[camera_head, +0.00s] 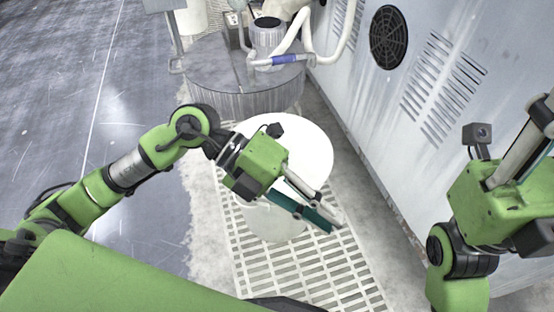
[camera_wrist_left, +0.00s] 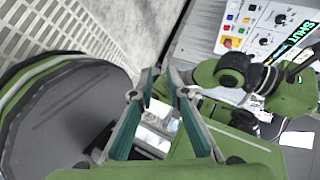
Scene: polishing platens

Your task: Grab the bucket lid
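The white round bucket lid (camera_head: 312,150) lies in the middle of the head view, on a pale bucket (camera_head: 262,222) standing on the floor grating. My left gripper (camera_head: 336,226) is in front of the lid and bucket in that view and hides part of both. Its fingers point down and to the right, apart and empty. In the left wrist view its two fingertips (camera_wrist_left: 162,74) show a gap between them, and I cannot make out the lid there. My right gripper (camera_head: 525,140) is at the right edge, partly cut off; its fingers are not clear.
A large grey drum (camera_head: 225,95) with pipes stands behind the bucket. A grey machine wall with a round vent (camera_head: 389,37) runs along the right. Slotted grating (camera_head: 300,270) covers the floor below. The left floor is clear. A button panel (camera_wrist_left: 240,30) shows in the wrist view.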

